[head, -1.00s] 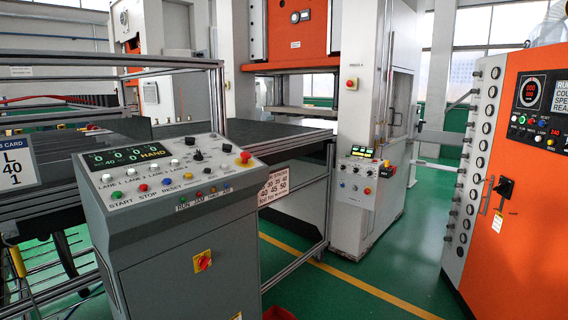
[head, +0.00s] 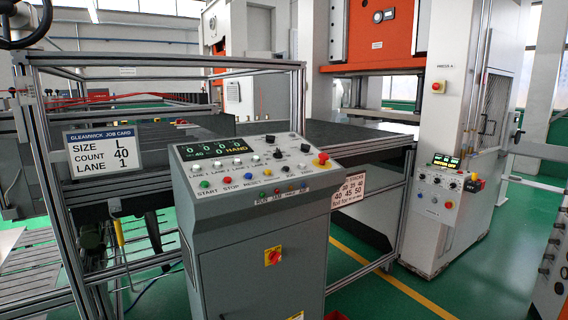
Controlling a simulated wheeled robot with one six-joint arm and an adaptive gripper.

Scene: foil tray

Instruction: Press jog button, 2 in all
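The grey control console (head: 255,250) stands in the middle of the head view. Its black display (head: 212,149) shows zeros, 40 and HAND in green and yellow. Below it is a row of white lane buttons. The pale button's label is too small to read, so I cannot tell which is the jog button. My gripper is not in view.
A red emergency knob (head: 320,159) sits at the console's right end. A white press cabinet (head: 435,225) stands to the right. Green floor (head: 365,290) lies between console and cabinet.

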